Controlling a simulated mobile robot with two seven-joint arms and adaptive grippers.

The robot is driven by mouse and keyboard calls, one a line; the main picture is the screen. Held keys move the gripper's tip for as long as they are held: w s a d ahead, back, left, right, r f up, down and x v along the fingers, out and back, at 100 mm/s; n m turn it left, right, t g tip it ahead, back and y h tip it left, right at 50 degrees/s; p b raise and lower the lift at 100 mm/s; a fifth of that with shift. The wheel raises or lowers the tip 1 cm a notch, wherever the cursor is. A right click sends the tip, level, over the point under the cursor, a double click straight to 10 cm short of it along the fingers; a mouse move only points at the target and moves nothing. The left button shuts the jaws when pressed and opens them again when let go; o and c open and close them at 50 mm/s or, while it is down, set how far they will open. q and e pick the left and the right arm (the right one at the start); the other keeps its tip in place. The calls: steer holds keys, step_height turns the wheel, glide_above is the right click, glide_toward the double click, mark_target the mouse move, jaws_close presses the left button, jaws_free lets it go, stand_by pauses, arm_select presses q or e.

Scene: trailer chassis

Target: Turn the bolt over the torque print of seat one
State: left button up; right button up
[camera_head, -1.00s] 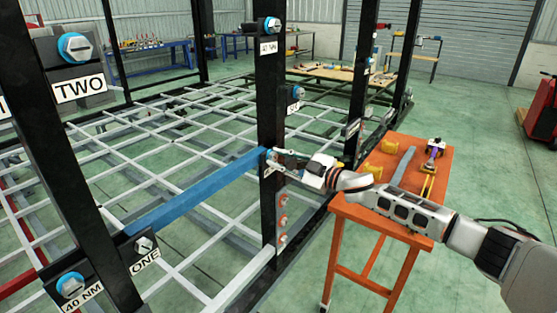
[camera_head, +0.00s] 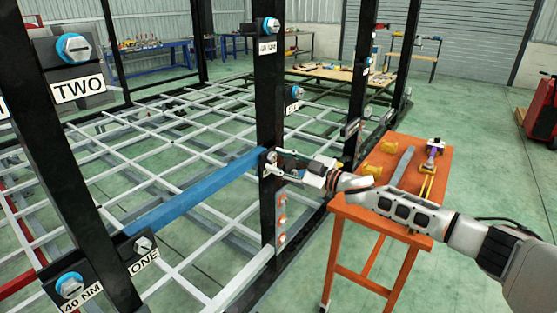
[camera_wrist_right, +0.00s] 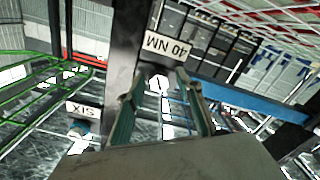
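My right gripper (camera_head: 274,164) is at the black post by the right end of the blue beam (camera_head: 195,192). Its two fingers are apart in the right wrist view (camera_wrist_right: 161,76). A pale bolt head (camera_wrist_right: 157,83) shows in the gap between the fingertips, with space at its sides. A "40 NM" print (camera_wrist_right: 167,46) appears upside down just above that bolt. At the beam's left end, the "ONE" print (camera_head: 145,262) has a bolt (camera_head: 144,244) above it. Another "40 NM" print (camera_head: 83,300) is at lower left, with a blue-ringed bolt (camera_head: 70,285) above it. My left gripper is not in view.
The "SIX" print (camera_wrist_right: 83,108) and its bolt are beside the gripper. The "TWO" print (camera_head: 79,88) and its bolt (camera_head: 74,48) are at upper left. An orange table (camera_head: 380,220) stands below my right arm. The white-barred chassis (camera_head: 130,150) fills the left.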

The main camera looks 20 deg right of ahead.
steer(key=shift+r, duration=0.25)
steer(key=v, duration=1.2)
steer(key=shift+f, duration=0.1)
steer(key=s+a+f+m+h, duration=0.2)
steer(key=s+a+f, duration=0.35)
steer(key=f, duration=0.45)
steer(key=s+a+f+m+h, duration=0.1)
steer(key=s+a+f+m, duration=0.35)
steer(key=f, duration=0.65)
steer(key=s+d+f+m+g+h, duration=0.1)
steer(key=s+f+h, duration=0.2)
steer(key=s+f, duration=0.5)
steer(key=s+d+f+m+g+h, duration=0.1)
steer(key=s+f+m+g+h, duration=0.1)
steer(key=s+f, duration=0.7)
steer(key=s+h, duration=0.1)
steer(key=s, duration=0.6)
steer(key=shift+f+g, duration=0.25)
steer(key=shift+g, duration=0.05)
steer(key=shift+s, duration=0.1)
